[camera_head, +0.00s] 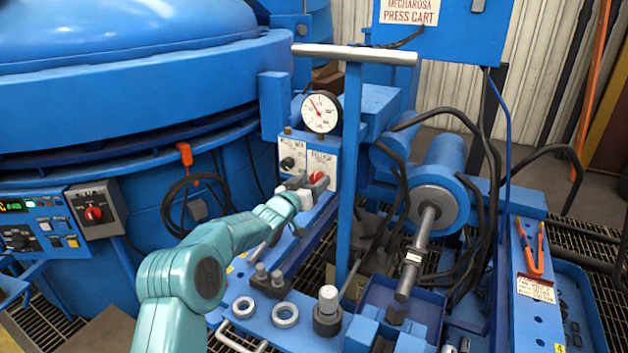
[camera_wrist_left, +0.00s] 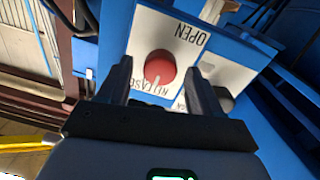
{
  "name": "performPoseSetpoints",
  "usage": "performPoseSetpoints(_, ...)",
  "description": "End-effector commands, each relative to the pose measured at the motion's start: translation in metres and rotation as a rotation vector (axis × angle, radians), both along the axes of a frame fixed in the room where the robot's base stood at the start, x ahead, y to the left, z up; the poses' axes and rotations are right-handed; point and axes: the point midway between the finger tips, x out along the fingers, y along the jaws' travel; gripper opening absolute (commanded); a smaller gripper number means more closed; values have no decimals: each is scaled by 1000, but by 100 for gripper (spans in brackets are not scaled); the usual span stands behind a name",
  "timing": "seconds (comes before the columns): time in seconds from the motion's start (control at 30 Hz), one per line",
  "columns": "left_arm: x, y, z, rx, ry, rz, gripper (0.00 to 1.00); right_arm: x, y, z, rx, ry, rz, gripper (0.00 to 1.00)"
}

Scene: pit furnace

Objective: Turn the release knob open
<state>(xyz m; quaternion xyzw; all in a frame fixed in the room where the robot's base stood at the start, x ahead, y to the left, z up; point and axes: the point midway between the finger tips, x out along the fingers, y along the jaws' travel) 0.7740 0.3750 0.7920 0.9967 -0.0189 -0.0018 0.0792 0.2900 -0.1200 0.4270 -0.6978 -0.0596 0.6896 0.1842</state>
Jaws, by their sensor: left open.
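The red release knob (camera_head: 317,178) is on a white plate (camera_head: 318,160) on the front of the blue press cart, below a round gauge. In the left wrist view the red knob (camera_wrist_left: 160,67) shows a pale pointer mark, with the plate's words OPEN and RELEASE around it. My left gripper (camera_head: 313,184) is at the knob in the head view. In the left wrist view its two dark fingers (camera_wrist_left: 158,80) are apart, one on each side of the knob. I cannot tell whether they touch it. My right gripper is not in view.
A black knob (camera_head: 287,163) sits left of the red one. The pressure gauge (camera_head: 320,112) is above. A blue post with a grey T-handle (camera_head: 355,54) stands close right of my gripper. Black hoses (camera_head: 400,170) and a cylinder (camera_head: 437,185) are farther right.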

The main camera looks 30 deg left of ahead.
Motion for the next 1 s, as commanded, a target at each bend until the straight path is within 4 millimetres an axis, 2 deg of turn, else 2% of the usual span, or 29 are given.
performPoseSetpoints(0.17,11,0,0,0,0,1,65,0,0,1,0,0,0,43)
performPoseSetpoints(0.47,12,0,0,1,-1,1,65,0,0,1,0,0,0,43)
performPoseSetpoints(0.63,12,0,0,1,-1,1,13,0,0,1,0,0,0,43)
performPoseSetpoints(0.67,12,0,0,1,-1,1,9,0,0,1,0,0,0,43)
performPoseSetpoints(1.0,12,0,2,-41,0,1,9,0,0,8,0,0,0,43)
